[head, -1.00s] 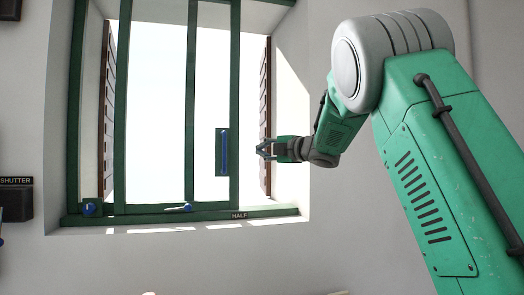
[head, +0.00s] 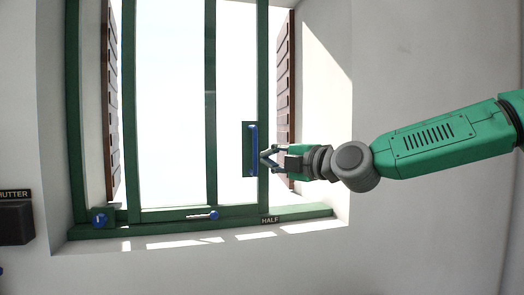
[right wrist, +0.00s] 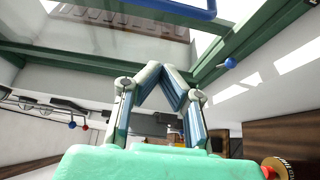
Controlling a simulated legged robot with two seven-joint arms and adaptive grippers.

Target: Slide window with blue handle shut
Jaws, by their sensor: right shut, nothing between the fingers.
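The window has a dark green frame (head: 72,120) and a green sash (head: 263,80). A vertical blue handle (head: 253,148) sits on a dark green plate near the sash's right edge. Right of this sash edge there is a gap, through which a brown shutter shows. My right gripper (head: 264,156) is shut and empty, with its tips just right of the handle at about mid-height. Whether they touch it I cannot tell. In the right wrist view the fingers (right wrist: 158,68) meet at the tips, and a blue bar (right wrist: 180,8) crosses the top. My left gripper is out of view.
Brown slatted shutters stand at the left (head: 115,110) and right (head: 285,90) of the opening. The sill rail carries a blue knob (head: 99,220), a small lever (head: 202,216) and a HALF label (head: 269,220). A dark box (head: 16,222) is on the left wall. The right wall is bare.

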